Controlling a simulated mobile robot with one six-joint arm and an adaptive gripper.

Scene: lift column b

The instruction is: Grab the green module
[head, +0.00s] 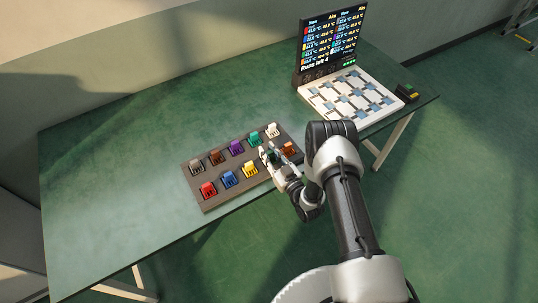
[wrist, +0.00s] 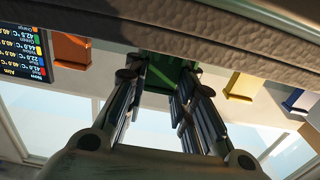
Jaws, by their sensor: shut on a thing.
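The green module (head: 272,155) is at the front row of the brown rack, partly hidden by my gripper (head: 273,158) in the head view. In the wrist view the green module (wrist: 168,75) is between the two fingertips of my gripper (wrist: 163,80), which are shut on it from both sides. It lines up with an orange module (wrist: 71,49) on one side and a yellow module (wrist: 242,86) on the other. I cannot tell whether it is clear of its slot. A teal module (head: 255,140) stands in the back row.
The rack (head: 207,207) also holds red (head: 208,189), blue (head: 229,179), purple (head: 236,148), white (head: 272,130) and brown (head: 217,157) modules. A white slotted tray (head: 350,97) and a screen (head: 331,38) stand at the back right of the green table (head: 110,200). The table's left is clear.

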